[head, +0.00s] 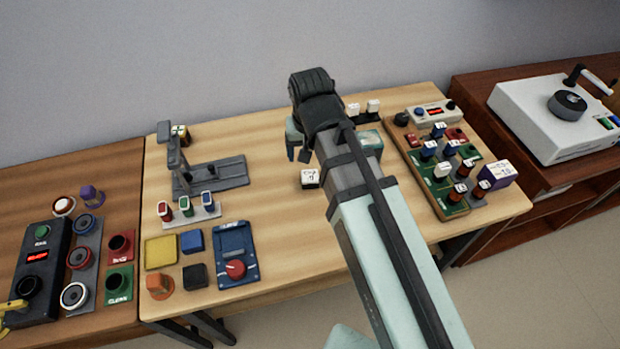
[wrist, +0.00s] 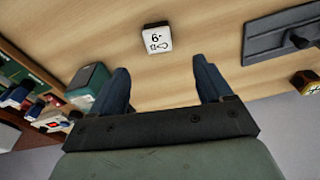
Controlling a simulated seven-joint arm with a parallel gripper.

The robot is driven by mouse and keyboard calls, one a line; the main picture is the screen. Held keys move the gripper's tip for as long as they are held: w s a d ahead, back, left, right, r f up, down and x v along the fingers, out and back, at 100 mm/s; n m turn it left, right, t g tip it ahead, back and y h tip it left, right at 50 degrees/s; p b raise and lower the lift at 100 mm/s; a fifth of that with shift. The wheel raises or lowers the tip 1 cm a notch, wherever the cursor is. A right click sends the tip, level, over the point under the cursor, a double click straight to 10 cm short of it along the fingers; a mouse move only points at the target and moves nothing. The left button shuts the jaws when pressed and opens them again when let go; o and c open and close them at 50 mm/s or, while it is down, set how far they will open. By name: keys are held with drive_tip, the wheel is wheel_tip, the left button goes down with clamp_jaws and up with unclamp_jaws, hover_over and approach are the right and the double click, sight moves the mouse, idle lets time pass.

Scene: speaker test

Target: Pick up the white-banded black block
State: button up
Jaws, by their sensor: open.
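A small block (head: 310,178) with a white face, dark writing and a dark edge sits on the light wooden table, just right of the table's middle. It also shows in the wrist view (wrist: 157,38), top centre, beyond the gap between my fingertips. I cannot make out a clear white band on it. My gripper (wrist: 161,68) is open and empty, its two dark blue fingers spread apart and short of the block. In the head view my gripper (head: 297,148) is above and behind the block, partly hidden by my arm.
A green box (head: 370,142) stands close to my gripper, right of the block. A wooden tray (head: 408,148) with several small pieces lies at the right. A grey stand (head: 215,174) and a rack of coloured pieces are left. The table around the block is clear.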

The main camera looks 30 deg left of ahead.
sight(310, 175)
drive_tip(key=shift+w+a+f, duration=0.15)
drive_tip(key=shift+w+f, duration=0.15)
drive_tip(key=shift+f, duration=1.75)
drive_tip(key=shift+w+a+f, duration=0.1)
drive_tip(key=shift+w+f, duration=0.2)
drive_tip(key=shift+f, duration=1.75)
drive_tip(key=shift+w+a+f, duration=0.15)
drive_tip(key=shift+w+f, duration=0.15)
drive_tip(key=shift+f, duration=1.75)
drive_tip(key=c, duration=1.1)
